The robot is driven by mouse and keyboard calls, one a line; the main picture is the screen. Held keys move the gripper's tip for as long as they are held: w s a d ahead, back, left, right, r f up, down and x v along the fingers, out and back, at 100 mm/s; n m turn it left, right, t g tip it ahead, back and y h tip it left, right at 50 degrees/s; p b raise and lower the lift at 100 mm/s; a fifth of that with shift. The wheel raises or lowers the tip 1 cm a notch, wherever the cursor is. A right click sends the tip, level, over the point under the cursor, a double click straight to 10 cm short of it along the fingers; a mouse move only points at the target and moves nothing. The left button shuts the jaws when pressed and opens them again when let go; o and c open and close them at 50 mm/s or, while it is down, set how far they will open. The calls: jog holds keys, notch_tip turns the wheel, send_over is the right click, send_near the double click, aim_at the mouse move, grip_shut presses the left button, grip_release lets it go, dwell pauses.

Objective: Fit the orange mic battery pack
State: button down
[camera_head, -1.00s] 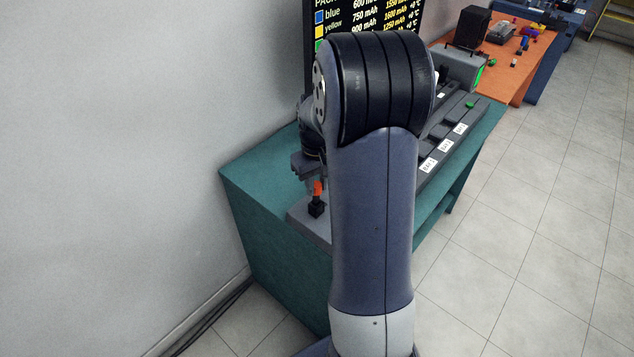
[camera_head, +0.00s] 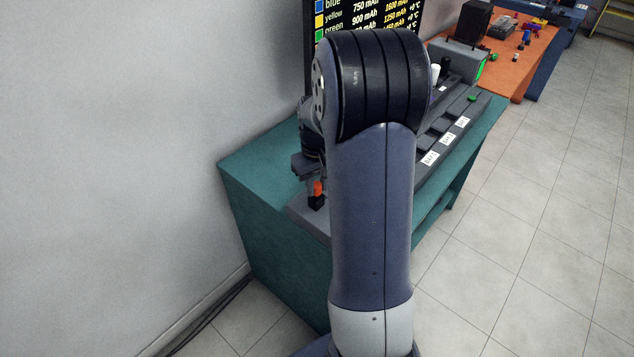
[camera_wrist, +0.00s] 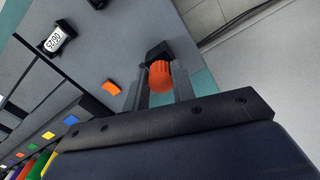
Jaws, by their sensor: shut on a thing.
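The orange battery pack (camera_wrist: 160,77) is between the two fingers of my gripper (camera_wrist: 160,85) in the wrist view, and the gripper is shut on it. A black block (camera_wrist: 158,50) sits at the far end of the pack; I cannot tell whether it is part of the pack or a separate holder. In the head view the orange pack (camera_head: 318,187) is upright below my gripper (camera_head: 316,178), with the black block (camera_head: 316,202) under it, over the near end of the grey board (camera_head: 300,217). My arm hides much of the board.
An orange square (camera_wrist: 111,88) marks the board beside the gripper. A small device with a lit display (camera_wrist: 55,40) lies beyond it, and coloured squares (camera_wrist: 71,120) run along the lower left. A monitor (camera_head: 370,18) stands behind. Labelled slots (camera_head: 447,138) lie right of my arm.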

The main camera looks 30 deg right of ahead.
jog(key=shift+f+b, duration=0.4)
jog(key=shift+f, duration=0.25)
jog(key=c, duration=1.1)
grip_release()
jog(key=shift+r, duration=0.1)
notch_tip(320, 180, up, 11)
jog(key=shift+f, duration=0.2)
